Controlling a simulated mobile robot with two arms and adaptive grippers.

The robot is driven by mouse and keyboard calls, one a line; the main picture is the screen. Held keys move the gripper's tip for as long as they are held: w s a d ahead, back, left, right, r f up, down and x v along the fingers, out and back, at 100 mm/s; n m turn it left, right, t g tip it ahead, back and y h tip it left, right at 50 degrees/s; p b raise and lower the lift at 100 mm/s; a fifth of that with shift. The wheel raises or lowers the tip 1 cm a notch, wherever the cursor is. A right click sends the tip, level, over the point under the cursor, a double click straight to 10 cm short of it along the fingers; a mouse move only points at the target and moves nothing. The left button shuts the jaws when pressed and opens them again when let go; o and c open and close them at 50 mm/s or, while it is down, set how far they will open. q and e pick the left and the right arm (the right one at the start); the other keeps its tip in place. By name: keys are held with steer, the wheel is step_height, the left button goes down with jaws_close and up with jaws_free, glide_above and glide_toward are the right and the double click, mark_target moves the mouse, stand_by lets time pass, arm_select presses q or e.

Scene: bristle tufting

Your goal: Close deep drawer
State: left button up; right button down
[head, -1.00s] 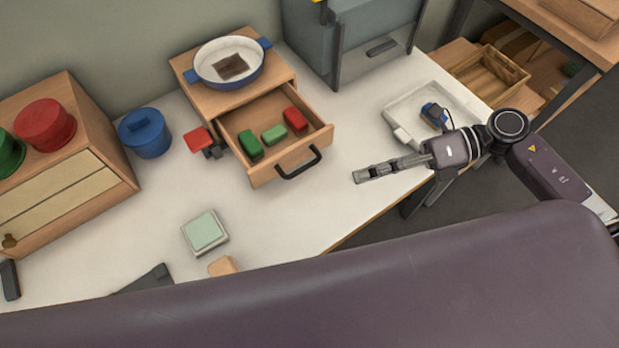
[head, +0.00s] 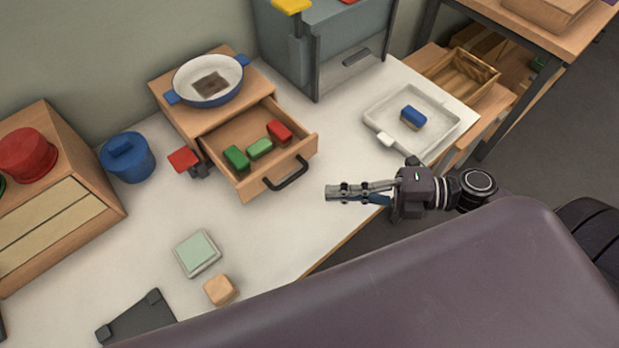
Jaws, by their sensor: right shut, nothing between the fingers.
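The deep drawer (head: 303,148) is a wooden drawer with a black bar handle (head: 288,176), pulled out of a small wooden cabinet (head: 171,101). Inside it lie a dark green block (head: 236,157), a light green block (head: 260,148) and a red block (head: 279,131). My right gripper (head: 330,193) is shut and empty. Its fingers point left, and it shows just right of and a little below the handle, apart from it. My left gripper is not in view.
A blue-handled white pan (head: 236,92) sits on the cabinet. A blue lidded pot (head: 127,157) and a red item (head: 183,159) stand left of the drawer. A white tray (head: 447,138) with a blue block (head: 413,117) lies at right. The tabletop before the drawer is clear.

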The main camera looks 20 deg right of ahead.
mark_target(292, 179)
steer(key=w+a, duration=0.3)
steer(key=shift+w+a+f+p, duration=0.35)
steer(key=shift+w+f+p, duration=0.05)
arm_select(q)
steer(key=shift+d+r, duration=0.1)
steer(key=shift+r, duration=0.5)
arm_select(e)
steer(key=shift+w+a+f, duration=0.25)
steer(key=shift+w, duration=0.4)
